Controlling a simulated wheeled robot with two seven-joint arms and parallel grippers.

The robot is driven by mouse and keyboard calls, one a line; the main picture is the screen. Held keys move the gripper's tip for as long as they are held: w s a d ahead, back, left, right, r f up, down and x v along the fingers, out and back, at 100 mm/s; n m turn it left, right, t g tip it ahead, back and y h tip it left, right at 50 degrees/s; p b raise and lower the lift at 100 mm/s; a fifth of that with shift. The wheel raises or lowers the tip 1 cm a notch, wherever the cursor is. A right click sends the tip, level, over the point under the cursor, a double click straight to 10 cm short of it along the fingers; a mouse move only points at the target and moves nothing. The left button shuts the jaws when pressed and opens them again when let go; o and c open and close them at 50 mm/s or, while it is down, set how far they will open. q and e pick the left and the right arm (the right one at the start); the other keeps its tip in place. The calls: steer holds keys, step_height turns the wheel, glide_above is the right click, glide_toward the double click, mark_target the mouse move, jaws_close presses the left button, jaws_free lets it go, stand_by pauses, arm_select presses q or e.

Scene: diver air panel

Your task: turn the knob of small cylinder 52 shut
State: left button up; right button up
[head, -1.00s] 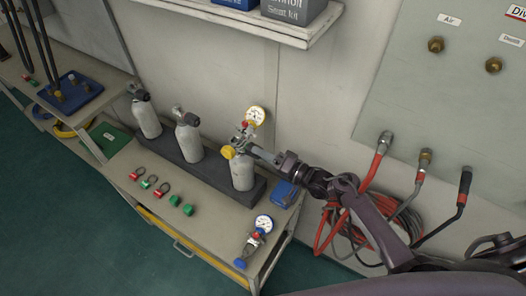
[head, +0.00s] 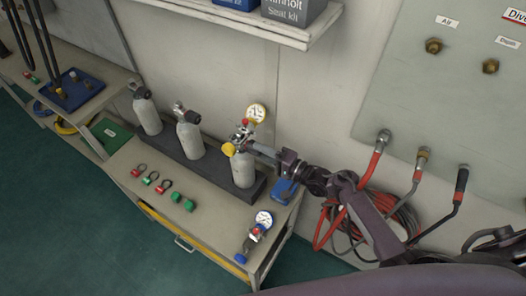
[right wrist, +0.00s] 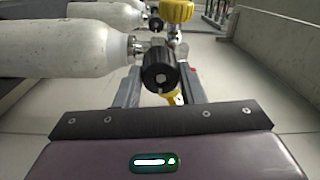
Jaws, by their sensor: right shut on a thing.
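Three small pale cylinders stand in a dark rack on the bench; no number is legible on them. The right-hand cylinder (head: 243,172) carries a valve with a yellow knob (head: 228,149) and a round gauge (head: 257,113) above. My right gripper (head: 258,149) reaches this valve from the right. In the right wrist view, the cylinder (right wrist: 95,48) lies on its side in the picture, and its black knob (right wrist: 158,72) sits between my fingers, which are shut on it. The yellow knob (right wrist: 177,11) shows beyond. My left gripper is not in view.
The middle cylinder (head: 190,138) and left cylinder (head: 148,112) stand close in the rack (head: 178,152). A loose gauge fitting (head: 262,220) lies at the bench's front right. Small red and green fittings lie in front. Hoses (head: 325,228) hang below the wall panel (head: 450,100).

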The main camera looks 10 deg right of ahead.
steer(key=o, duration=1)
steer(key=b+v, duration=0.1)
steer(key=v, duration=0.6)
steer(key=shift+s+d, duration=0.3)
steer(key=shift+f, duration=0.1)
